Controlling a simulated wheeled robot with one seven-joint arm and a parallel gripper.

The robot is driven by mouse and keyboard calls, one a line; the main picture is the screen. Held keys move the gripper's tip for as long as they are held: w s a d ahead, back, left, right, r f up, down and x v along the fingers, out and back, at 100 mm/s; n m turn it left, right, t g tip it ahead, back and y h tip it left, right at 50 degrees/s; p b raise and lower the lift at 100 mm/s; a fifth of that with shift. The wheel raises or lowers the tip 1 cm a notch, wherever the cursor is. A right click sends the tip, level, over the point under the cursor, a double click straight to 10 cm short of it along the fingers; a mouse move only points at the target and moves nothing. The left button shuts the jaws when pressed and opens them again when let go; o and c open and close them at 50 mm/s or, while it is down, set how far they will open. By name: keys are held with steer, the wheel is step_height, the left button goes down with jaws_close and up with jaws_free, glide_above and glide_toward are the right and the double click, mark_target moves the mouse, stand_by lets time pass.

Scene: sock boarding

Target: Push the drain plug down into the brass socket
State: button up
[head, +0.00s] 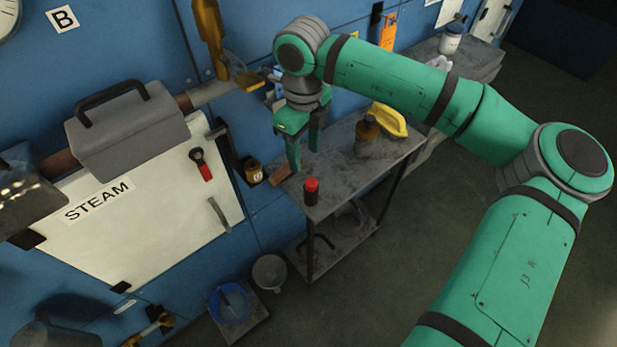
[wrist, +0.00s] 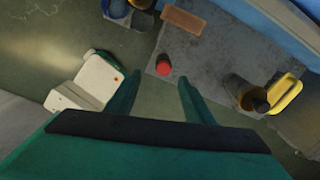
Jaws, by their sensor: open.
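A dark cylinder with a red top (head: 311,190), which looks like the drain plug, stands upright near the front left of the grey bench. Its red top also shows in the wrist view (wrist: 164,67), just ahead of my fingers. My gripper (head: 305,160) points down over the bench, fingers apart, with nothing between them. It is apart from the red-topped piece.
A yellow object (head: 389,120) lies on the right part of the bench (head: 340,175). A brown block (head: 281,175) lies at its left edge. A blue wall with a white STEAM panel (head: 140,230) stands left. A bucket (head: 269,272) and blue bowl (head: 230,303) are low down.

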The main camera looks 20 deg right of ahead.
glide_above(311, 182)
steer(key=a, duration=0.1)
step_height(311, 182, down, 5)
steer(key=shift+r, duration=0.2)
steer(key=shift+s+d+f, duration=0.15)
steer(key=shift+d+f, duration=0.2)
steer(key=shift+f, duration=0.15)
steer(key=shift+w+d+f, duration=0.1)
steer(key=shift+f, duration=1.15)
steer(key=shift+w+d+f, duration=0.1)
steer(key=shift+f, duration=1.1)
steer(key=c, duration=1.1)
